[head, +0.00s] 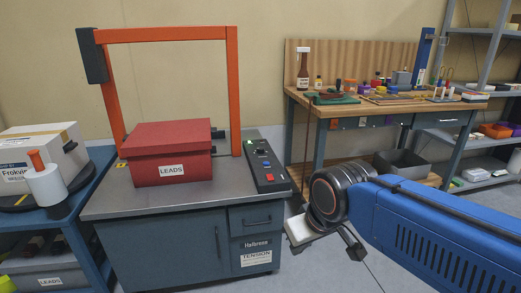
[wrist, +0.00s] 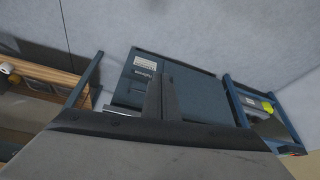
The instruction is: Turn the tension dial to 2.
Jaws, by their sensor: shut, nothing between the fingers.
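The strapping machine, with an orange arch (head: 165,36), stands on a blue-grey cabinet (head: 160,245). Its black control panel (head: 264,166) lies at the right of the steel top, with a green display, a blue button and a red one. A dial on it is too small to make out, and so is its setting. My gripper (head: 325,237) is in front and right of the cabinet, below and apart from the panel. Its fingers (wrist: 161,92) are shut and empty.
A red LEADS box (head: 167,152) sits under the arch. A blue cart (head: 85,215) with a white box (head: 35,160) stands at the left. A workbench (head: 345,107) with tools and a shelf rack (head: 485,150) are behind at the right.

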